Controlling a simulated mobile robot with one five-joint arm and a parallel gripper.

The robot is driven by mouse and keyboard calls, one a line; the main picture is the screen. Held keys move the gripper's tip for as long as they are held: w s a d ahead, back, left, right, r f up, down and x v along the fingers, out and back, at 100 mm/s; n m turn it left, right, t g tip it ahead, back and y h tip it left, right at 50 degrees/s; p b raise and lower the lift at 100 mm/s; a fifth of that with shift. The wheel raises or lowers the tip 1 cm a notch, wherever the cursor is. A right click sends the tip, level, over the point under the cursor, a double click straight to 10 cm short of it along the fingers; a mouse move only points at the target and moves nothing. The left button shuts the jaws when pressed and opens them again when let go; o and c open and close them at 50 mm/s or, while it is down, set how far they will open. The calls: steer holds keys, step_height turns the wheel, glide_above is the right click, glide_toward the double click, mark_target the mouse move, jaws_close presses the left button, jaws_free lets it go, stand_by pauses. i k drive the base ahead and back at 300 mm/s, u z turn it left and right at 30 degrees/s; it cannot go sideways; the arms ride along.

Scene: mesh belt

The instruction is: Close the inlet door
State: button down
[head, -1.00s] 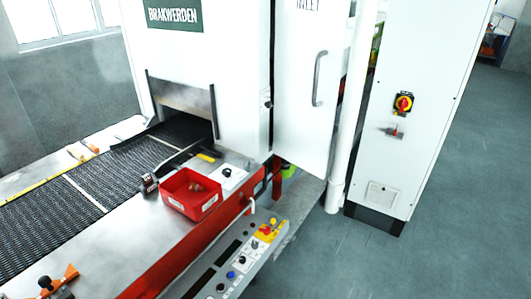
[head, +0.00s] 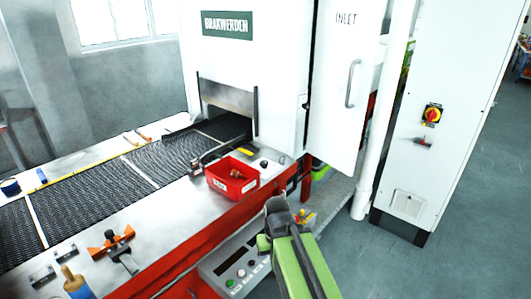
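The inlet door (head: 332,95) is a tall white panel marked INLET at the right of the white machine housing. A grey vertical bar handle (head: 352,84) is on its right part. The door stands ajar, swung out from the housing, with a dark gap showing past its right edge. My green and dark grey arm rises from the bottom of the head view. My gripper (head: 277,207) is at its upper end, in front of the control panel, below and left of the door and apart from the handle. Its fingers cannot be made out clearly.
A red bin (head: 232,178) sits on the steel table beside the black mesh belt (head: 90,192). A control panel (head: 240,266) juts out below my gripper. A white pipe (head: 377,130) and a white cabinet (head: 440,120) stand right of the door. The floor at right is clear.

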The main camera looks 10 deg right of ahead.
mark_target(347, 34)
steer(key=u, duration=0.15)
steer(key=i, duration=0.95)
